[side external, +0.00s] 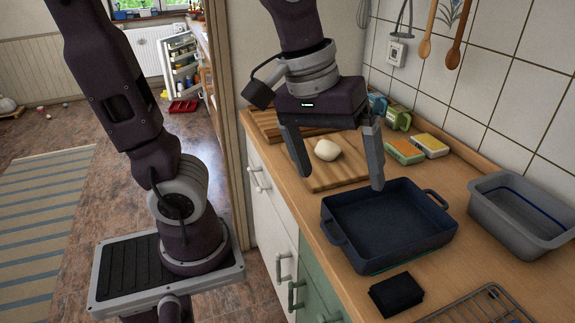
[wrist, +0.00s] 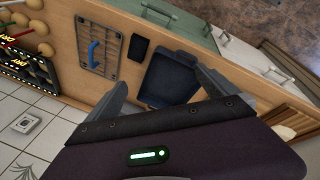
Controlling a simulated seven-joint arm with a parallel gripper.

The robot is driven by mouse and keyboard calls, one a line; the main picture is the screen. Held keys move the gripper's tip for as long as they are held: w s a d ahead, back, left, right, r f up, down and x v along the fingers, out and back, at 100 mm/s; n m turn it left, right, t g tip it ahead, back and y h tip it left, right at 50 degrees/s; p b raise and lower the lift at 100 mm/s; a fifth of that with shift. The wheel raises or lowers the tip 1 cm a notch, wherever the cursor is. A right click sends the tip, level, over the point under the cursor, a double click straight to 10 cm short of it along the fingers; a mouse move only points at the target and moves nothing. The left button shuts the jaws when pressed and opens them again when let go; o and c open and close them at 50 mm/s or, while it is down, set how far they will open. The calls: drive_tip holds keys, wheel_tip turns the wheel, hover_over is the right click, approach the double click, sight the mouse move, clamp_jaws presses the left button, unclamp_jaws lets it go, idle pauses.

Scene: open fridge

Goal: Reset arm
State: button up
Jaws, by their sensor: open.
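My gripper (side external: 338,165) is open and empty, raised above the wooden counter (side external: 455,190). In the side external view its fingers hang in front of a wooden cutting board (side external: 345,178) with a pale round lump (side external: 327,150) on it. A dark blue baking dish (side external: 388,222) stands on the counter just right of and below the fingers in the picture. In the wrist view the gripper (wrist: 165,85) shows with its fingers spread, and the baking dish (wrist: 170,80) is between and beyond them. I cannot judge the exact height above the counter.
A grey bin (side external: 523,212) stands right of the dish. A small black block (side external: 396,294) and a wire rack (side external: 480,308) lie nearer the front. Sponges (side external: 430,145) sit by the tiled wall. Wooden spoons (side external: 457,40) hang there. An open fridge (side external: 182,65) stands far back left.

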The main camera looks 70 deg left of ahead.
drive_tip(key=s+a+m+t+y, duration=0.1)
drive_tip(key=s+a+m+t, duration=0.1)
drive_tip(key=s+m, duration=0.5)
drive_tip(key=shift+s+a+f, duration=0.2)
drive_tip(key=shift+a, duration=0.55)
